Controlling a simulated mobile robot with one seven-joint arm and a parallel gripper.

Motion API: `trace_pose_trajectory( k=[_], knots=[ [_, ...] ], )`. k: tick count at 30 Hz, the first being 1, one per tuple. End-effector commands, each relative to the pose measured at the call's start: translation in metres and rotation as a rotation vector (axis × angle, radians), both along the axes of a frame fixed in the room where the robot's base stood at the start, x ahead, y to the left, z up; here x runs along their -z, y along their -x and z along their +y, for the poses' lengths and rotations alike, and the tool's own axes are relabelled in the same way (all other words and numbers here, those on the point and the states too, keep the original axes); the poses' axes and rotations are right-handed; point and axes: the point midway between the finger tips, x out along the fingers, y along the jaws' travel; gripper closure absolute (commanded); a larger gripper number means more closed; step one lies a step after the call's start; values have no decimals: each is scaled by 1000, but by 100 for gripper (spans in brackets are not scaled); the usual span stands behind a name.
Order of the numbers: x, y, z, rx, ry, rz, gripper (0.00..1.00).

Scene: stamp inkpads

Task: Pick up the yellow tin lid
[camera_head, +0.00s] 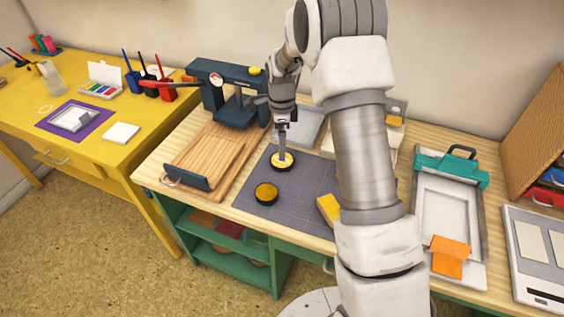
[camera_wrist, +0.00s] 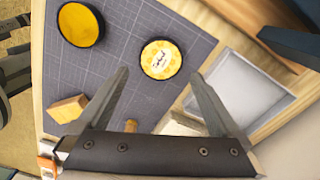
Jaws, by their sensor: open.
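The yellow tin lid (camera_head: 280,161) is round with a printed pale label and lies on the dark gridded mat (camera_head: 302,187). In the wrist view the lid (camera_wrist: 161,59) shows whole, just beyond and between my fingertips. My gripper (camera_head: 282,151) points down close above the lid, open, with nothing between its fingers; it also shows in the wrist view (camera_wrist: 160,76). Whether a fingertip touches the lid I cannot tell. A round yellow inkpad (camera_head: 266,192) with a black rim lies apart from it, nearer the mat's front edge, and shows in the wrist view (camera_wrist: 79,24).
A wooden block (camera_wrist: 67,108) lies on the mat. A grey tray (camera_wrist: 238,87) stands beside the mat. A slatted wooden board (camera_head: 207,160) and a dark blue press (camera_head: 236,90) stand to the left. The mat between lid and inkpad is clear.

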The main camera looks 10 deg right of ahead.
Motion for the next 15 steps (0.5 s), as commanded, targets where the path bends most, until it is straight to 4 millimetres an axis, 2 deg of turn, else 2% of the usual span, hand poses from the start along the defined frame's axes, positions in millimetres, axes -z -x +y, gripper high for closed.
trace_pose_trajectory(
  k=[1, 8, 15],
  knots=[
    [6, 0, 0, 0, 0, 2, 0],
    [18, 0, -1, -1, 0, 1, 0],
    [52, 0, -4, -1, -1, 3, 0]
  ],
)
